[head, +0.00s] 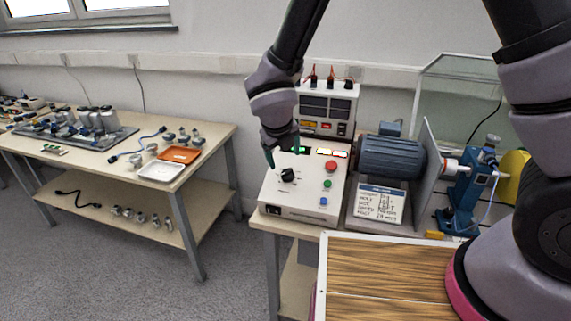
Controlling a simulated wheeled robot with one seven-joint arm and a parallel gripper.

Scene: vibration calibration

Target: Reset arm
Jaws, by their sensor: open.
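My arm reaches down from the top of the head view, its grey wrist (275,95) hanging over a white control box. My gripper (269,155) points down at the left part of the box's sloped panel, above and close to the black knob (288,175). I cannot tell whether a fingertip touches the panel. The gripper is open and nothing shows between its fingers.
A power unit (330,100) with cables stands behind the box. A blue motor (390,157), a label plate (380,203) and a blue stand (465,195) are to the right. A side table (120,190) at left holds an orange tray (180,154), a white tray (161,172) and sensors. Floor shows between tables.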

